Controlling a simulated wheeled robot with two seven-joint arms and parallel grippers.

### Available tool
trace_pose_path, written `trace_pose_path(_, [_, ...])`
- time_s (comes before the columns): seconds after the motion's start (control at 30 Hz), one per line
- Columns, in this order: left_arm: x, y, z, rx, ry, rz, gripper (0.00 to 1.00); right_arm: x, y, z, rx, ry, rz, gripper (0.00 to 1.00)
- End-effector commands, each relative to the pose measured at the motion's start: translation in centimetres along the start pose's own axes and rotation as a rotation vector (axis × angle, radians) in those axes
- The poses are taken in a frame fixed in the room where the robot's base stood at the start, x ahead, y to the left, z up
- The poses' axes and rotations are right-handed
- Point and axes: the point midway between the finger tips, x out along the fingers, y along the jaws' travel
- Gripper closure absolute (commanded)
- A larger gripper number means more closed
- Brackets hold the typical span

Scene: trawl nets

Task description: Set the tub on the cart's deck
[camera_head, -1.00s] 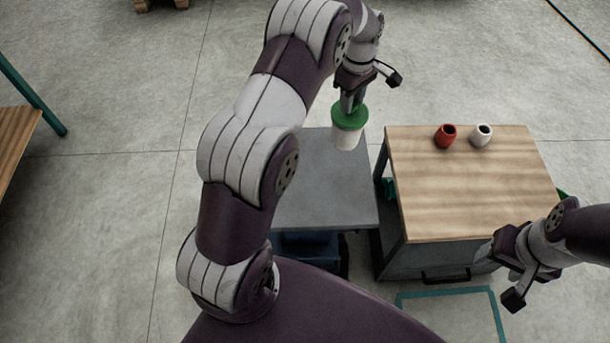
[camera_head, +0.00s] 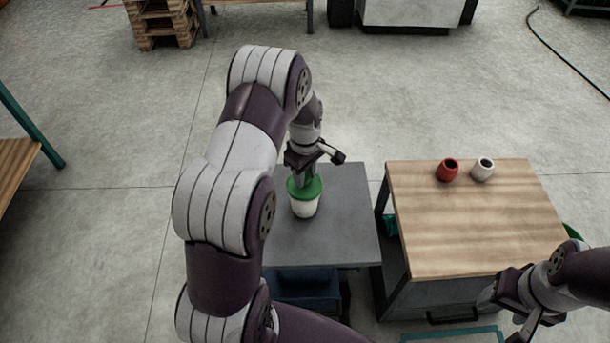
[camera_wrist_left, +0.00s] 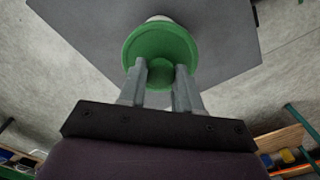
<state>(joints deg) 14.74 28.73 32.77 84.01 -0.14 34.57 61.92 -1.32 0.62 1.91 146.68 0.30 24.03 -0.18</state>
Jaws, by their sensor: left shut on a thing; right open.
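The tub (camera_head: 304,208) is white with a green lid (camera_head: 312,189). My left gripper (camera_head: 306,178) is shut on the tub at its lid, from above. The tub looks upright over the grey deck of the cart (camera_head: 345,228); I cannot tell whether its base touches the deck. In the left wrist view the green lid (camera_wrist_left: 160,45) is between the fingertips (camera_wrist_left: 160,75), with the grey deck (camera_wrist_left: 225,45) behind it. The tub's body is mostly hidden there. My right gripper (camera_head: 508,305) is open and empty by the wooden workbench's front right.
A wood-topped workbench (camera_head: 470,225) stands right of the cart. A red cup (camera_head: 447,170) and a white cup (camera_head: 482,170) stand at its back. A blue bin (camera_head: 305,287) is under the deck. Pallets (camera_head: 160,22) are at the back left. The deck's right part is clear.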

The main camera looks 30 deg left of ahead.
Motion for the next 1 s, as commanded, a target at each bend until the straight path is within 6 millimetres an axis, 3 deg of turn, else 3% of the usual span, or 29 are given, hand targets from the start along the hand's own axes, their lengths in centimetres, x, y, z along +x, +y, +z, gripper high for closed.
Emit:
trace_pose_path(0.37, [0.9,0.1,0.0,0.0,0.001,0.002,1.0,0.2,0.0,0.0,0.0,0.0,0.0,0.41])
trace_pose_path(0.4, [0.9,0.1,0.0,0.0,0.001,0.002,0.57,0.2,0.0,0.0,0.0,0.0,0.0,0.41])
trace_pose_path(0.47, [0.8,0.1,0.0,0.0,0.001,0.002,0.41,0.2,0.0,0.0,0.0,0.0,0.0,0.41])
trace_pose_path(0.77, [0.6,0.1,0.0,0.0,0.002,0.003,0.41,0.1,0.0,0.0,0.0,0.0,0.0,0.41])
trace_pose_path(0.87, [-0.9,0.1,0.0,0.0,0.002,0.004,0.41,-0.3,0.0,0.0,0.0,0.0,0.0,0.41])
trace_pose_path(1.0, [-4.8,0.2,-0.1,0.0,0.003,0.006,0.41,-1.1,0.0,-0.1,0.0,0.0,0.0,0.41])
